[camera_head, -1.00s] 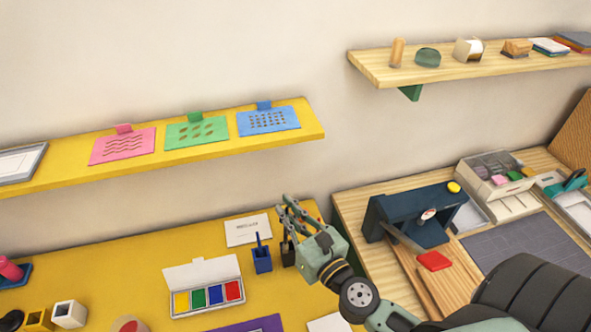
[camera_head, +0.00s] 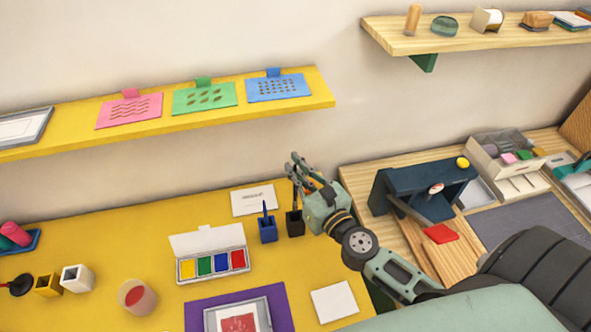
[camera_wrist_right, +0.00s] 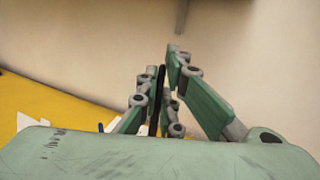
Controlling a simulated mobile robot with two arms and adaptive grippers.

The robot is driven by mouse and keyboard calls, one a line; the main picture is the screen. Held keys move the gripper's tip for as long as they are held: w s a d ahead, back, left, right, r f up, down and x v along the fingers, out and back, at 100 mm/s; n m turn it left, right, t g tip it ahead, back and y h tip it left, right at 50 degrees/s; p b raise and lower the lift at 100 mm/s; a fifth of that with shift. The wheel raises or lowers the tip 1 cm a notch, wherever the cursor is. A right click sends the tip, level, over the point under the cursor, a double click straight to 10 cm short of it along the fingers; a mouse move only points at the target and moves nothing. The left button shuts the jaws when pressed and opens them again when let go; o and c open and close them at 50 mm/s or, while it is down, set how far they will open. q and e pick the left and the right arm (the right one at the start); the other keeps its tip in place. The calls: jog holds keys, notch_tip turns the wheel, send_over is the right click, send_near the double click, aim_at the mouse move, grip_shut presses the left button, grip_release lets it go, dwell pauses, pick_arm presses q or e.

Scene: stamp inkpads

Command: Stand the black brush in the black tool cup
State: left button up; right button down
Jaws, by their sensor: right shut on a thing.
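The black tool cup (camera_head: 295,224) stands on the yellow table, right of a blue cup (camera_head: 267,231) that holds a blue brush. My right gripper (camera_head: 294,168) is above the black cup, its fingers pointing up and left in the head view. It is shut on the black brush, whose thin dark shaft (camera_head: 296,199) shows between the gripper and the cup. The shaft also shows upright between the fingers in the right wrist view (camera_wrist_right: 157,95). The brush's lower end looks to be at or in the cup's mouth; I cannot tell how deep. My left gripper is not in view.
A white card (camera_head: 253,201) lies behind the cups. An open paint box (camera_head: 213,274) stands to the left. A dark blue stand (camera_head: 387,193) is on the wooden bench at right. A yellow shelf (camera_head: 322,98) runs along the wall above.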

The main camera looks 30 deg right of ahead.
aim_at(296, 194)
notch_tip(296, 194, down, 2)
jog(key=shift+f+b, duration=0.25)
jog(key=shift+b, duration=0.7)
notch_tip(296, 194, down, 3)
jog(key=shift+r+b, duration=0.2)
jog(key=shift+b, duration=1.05)
jog(key=shift+f+b, duration=1.55)
jog(key=shift+f, duration=0.15)
jog(key=c, duration=1.9)
grip_release()
jog(key=shift+o, duration=0.2)
jog(key=s, duration=1.2)
jog(key=shift+d, duration=0.35)
